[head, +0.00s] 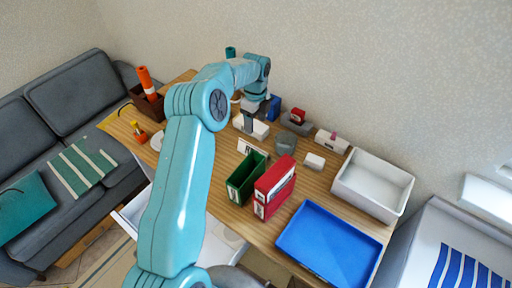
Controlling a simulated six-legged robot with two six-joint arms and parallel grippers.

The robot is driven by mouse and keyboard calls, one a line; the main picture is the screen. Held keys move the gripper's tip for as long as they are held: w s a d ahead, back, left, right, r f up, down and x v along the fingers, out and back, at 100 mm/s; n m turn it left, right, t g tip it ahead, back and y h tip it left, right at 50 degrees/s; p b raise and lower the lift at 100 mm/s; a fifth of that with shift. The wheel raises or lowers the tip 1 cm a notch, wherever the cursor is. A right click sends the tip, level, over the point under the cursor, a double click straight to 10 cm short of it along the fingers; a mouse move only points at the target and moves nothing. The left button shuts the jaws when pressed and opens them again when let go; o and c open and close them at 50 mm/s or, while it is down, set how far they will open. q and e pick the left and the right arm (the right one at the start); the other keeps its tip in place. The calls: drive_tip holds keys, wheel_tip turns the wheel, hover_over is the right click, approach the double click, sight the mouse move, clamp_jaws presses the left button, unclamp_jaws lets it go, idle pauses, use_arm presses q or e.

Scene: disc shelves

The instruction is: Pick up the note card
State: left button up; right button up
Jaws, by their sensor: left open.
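A white card with dark lettering (252,149), partly covered by my arm, stands on the wooden desk behind the green holder; it looks like the note card, but I cannot be sure. My left gripper (249,123) is open and points down at the back of the desk, beyond the card. A low white object (260,130) is right by its fingertips; I cannot tell whether they touch. My left arm crosses the picture from the bottom and hides part of the desk. My right gripper is not in view.
A green holder (240,184) and a red binder (268,192) stand mid-desk. A blue tray (329,246) and a white bin (345,186) lie to the right. An open drawer (222,244) juts out in front.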

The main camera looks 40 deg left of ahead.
use_arm(q)
drive_tip(key=b, duration=0.2)
hover_over(254, 149)
drive_tip(key=f, duration=0.6)
drive_tip(key=shift+s+a+f, duration=0.3)
drive_tip(key=shift+a+f, duration=0.1)
drive_tip(key=f, duration=0.1)
drive_tip(key=f+b, duration=0.1)
drive_tip(key=f, duration=0.1)
drive_tip(key=shift+w+d+b, duration=0.3)
drive_tip(key=shift+w+d, duration=0.1)
drive_tip(key=shift+f, duration=0.3)
drive_tip(key=shift+s+a+f, duration=0.25)
drive_tip(key=shift+s+a, duration=0.1)
drive_tip(key=f+b, duration=0.1)
drive_tip(key=f, duration=0.1)
drive_tip(key=w+f+b, duration=0.1)
drive_tip(key=f, duration=0.2)
drive_tip(key=shift+w, duration=0.1)
drive_tip(key=shift+s+a+r, duration=0.15)
drive_tip(key=shift+s, duration=0.1)
drive_tip(key=shift+c, duration=1.2)
drive_tip(key=shift+w+d, duration=0.2)
drive_tip(key=shift+d, duration=0.05)
drive_tip(key=c, duration=0.9)
drive_tip(key=shift+s+a, duration=0.15)
